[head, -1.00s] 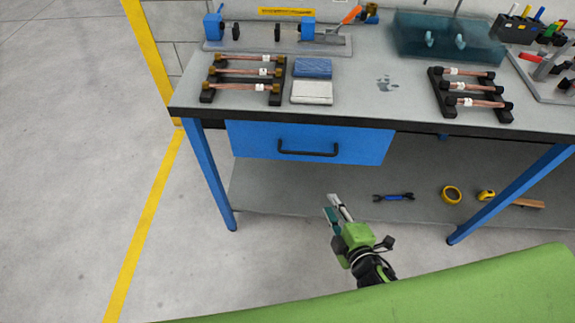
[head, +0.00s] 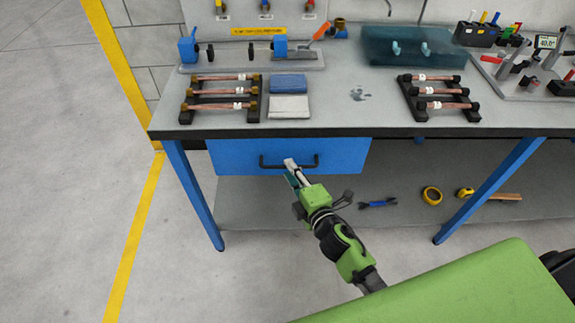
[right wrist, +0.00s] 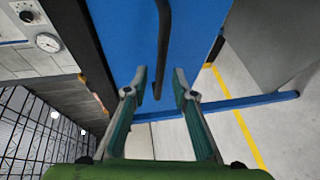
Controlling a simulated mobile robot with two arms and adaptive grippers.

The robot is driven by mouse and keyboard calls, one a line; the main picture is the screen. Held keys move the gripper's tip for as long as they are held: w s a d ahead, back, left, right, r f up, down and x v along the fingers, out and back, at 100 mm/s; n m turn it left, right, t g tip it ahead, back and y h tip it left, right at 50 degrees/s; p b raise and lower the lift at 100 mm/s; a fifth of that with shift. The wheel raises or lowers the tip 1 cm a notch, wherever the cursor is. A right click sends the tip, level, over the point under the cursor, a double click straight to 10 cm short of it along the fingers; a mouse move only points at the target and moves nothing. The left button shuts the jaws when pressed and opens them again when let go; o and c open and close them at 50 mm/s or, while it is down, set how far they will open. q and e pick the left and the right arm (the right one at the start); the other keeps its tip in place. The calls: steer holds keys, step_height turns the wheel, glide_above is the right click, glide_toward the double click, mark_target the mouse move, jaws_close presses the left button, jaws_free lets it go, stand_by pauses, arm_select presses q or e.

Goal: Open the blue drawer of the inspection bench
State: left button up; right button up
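The blue drawer (head: 232,157) sits shut under the bench top, with a black bar handle (head: 270,166) across its front. My right gripper (head: 290,170) is in front of the drawer, its tips by the middle of the handle and hiding part of it. In the right wrist view the two fingers (right wrist: 160,85) are spread apart. The handle (right wrist: 164,40) runs between and ahead of them, against the blue drawer front (right wrist: 120,35); I see no finger closed on it. My left gripper is not in view.
The bench top (head: 340,110) holds two racks of copper tubes (head: 221,105) (head: 440,98) and folded cloths (head: 289,106). The lower shelf (head: 400,215) carries a blue tool (head: 378,204) and yellow tape (head: 432,196). Blue bench legs (head: 190,195) stand either side. Floor to the left is clear.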

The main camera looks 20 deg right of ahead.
steer(key=shift+x, duration=1.4)
jaws_close()
